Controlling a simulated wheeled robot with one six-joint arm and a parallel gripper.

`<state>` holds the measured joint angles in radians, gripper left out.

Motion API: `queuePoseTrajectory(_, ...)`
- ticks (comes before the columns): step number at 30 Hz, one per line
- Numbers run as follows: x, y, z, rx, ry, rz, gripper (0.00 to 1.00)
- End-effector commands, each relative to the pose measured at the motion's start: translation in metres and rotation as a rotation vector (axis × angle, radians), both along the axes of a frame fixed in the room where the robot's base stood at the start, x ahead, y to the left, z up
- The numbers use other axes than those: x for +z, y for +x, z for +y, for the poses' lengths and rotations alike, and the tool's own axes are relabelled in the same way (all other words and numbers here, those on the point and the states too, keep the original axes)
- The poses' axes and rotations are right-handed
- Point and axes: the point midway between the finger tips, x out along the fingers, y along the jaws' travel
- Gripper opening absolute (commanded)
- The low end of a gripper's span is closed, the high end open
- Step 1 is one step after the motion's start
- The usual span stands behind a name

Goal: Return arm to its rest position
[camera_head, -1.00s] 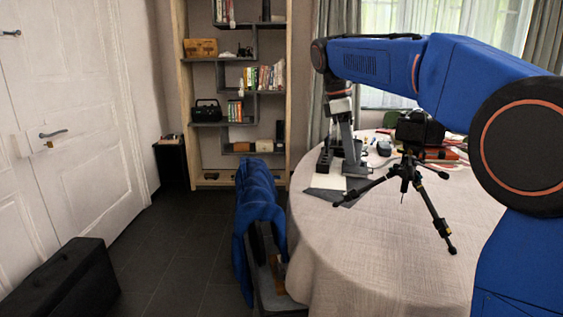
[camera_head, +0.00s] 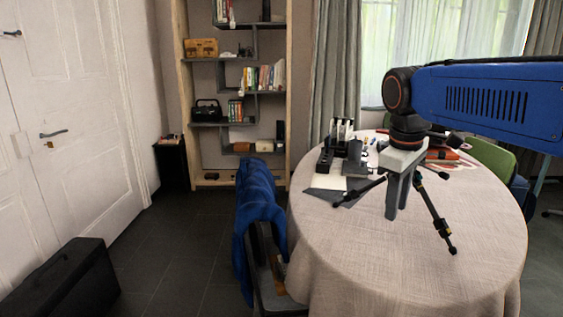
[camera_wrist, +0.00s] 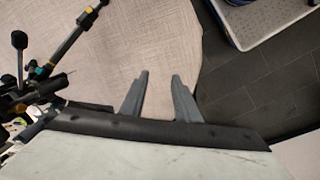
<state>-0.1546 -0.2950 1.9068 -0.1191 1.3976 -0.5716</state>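My gripper (camera_head: 398,208) hangs from my blue arm above the table, fingers pointing down. In the wrist view its two grey fingers (camera_wrist: 160,74) stand apart with nothing between them. The black tripod (camera_head: 438,222) stands on the round table (camera_head: 350,265), just behind and right of my gripper in the head view. My gripper and arm hide much of its top. In the wrist view, tripod legs (camera_wrist: 68,45) show at the left, apart from the fingers. Contact between gripper and tripod is not visible.
Dark desk items (camera_head: 350,165) and an orange-red item (camera_head: 440,154) lie on the table's far side. A chair with a blue jacket (camera_head: 256,205) stands at its left edge. A black case (camera_head: 62,280) is on the floor at left. The front tabletop is clear.

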Motion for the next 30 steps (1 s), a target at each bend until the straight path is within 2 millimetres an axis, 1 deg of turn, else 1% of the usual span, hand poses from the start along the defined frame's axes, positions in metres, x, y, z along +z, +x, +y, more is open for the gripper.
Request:
queuePoseTrajectory(1, -0.008, -0.015, -0.005, -0.041, 0.016, -0.019, 0.29)
queuePoseTrajectory(6, -0.04, -0.056, -0.015, -0.188, 0.072, -0.085, 0.29)
queuePoseTrajectory(11, -0.074, -0.095, -0.023, -0.33, 0.131, -0.145, 0.29)
queuePoseTrajectory(15, -0.108, -0.126, -0.027, -0.454, 0.185, -0.196, 0.29)
queuePoseTrajectory(18, -0.132, -0.146, -0.03, -0.536, 0.222, -0.229, 0.29)
queuePoseTrajectory(21, -0.152, -0.162, -0.031, -0.606, 0.255, -0.256, 0.29)
queuePoseTrajectory(24, -0.166, -0.172, -0.032, -0.654, 0.277, -0.274, 0.29)
queuePoseTrajectory(27, -0.174, -0.177, -0.032, -0.681, 0.29, -0.285, 0.29)
queuePoseTrajectory(30, -0.177, -0.179, -0.032, -0.69, 0.294, -0.287, 0.29)
